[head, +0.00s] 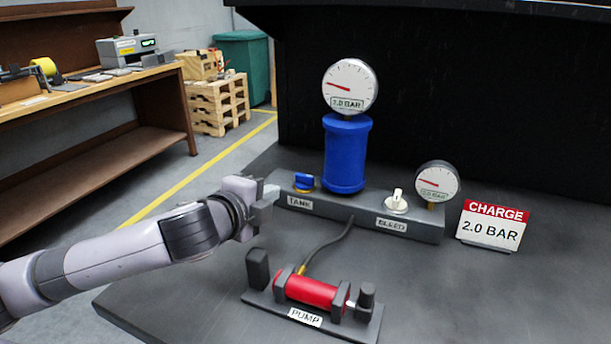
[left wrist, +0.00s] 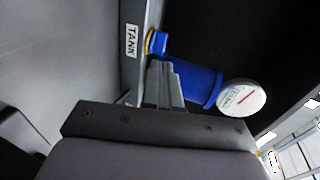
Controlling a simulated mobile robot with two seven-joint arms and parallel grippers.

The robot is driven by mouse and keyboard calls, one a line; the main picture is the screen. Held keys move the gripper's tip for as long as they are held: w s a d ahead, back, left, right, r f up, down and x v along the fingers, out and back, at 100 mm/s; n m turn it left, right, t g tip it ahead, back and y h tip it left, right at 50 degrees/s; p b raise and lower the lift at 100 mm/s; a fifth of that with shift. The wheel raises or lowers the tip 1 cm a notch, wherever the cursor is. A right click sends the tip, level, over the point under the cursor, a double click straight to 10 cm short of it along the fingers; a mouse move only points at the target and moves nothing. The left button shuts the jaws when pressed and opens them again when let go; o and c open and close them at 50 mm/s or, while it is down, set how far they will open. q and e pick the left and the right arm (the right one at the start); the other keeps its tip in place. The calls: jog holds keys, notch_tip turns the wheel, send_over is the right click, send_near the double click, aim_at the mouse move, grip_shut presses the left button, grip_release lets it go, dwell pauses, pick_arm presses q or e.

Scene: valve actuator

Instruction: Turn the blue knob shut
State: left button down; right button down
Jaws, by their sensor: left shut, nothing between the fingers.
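The blue knob (head: 304,181) sits on a brass-coloured base above the TANK label, at the left end of the grey manifold block (head: 360,216). It also shows in the left wrist view (left wrist: 158,43), just beyond my fingertips. My left gripper (head: 270,192) is shut and empty, with its tips just left of the knob. In the left wrist view the shut fingers (left wrist: 165,70) point at the knob; I cannot tell whether they touch it. My right gripper is not in view.
A white BLEED knob (head: 397,201) and a small gauge (head: 437,182) are to the right. A red pump (head: 312,291) lies in front. A CHARGE 2.0 BAR sign (head: 493,226) stands at right.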

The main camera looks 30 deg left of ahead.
aim_at(298, 179)
pick_arm(q)
jog(key=shift+x, duration=5.05)
jog(key=shift+s+a, duration=0.1)
jog(key=shift+a, duration=0.05)
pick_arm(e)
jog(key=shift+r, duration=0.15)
pick_arm(q)
jog(key=shift+p, duration=0.3)
jog(key=shift+m+h, duration=0.3)
jog(key=shift+h, duration=0.1)
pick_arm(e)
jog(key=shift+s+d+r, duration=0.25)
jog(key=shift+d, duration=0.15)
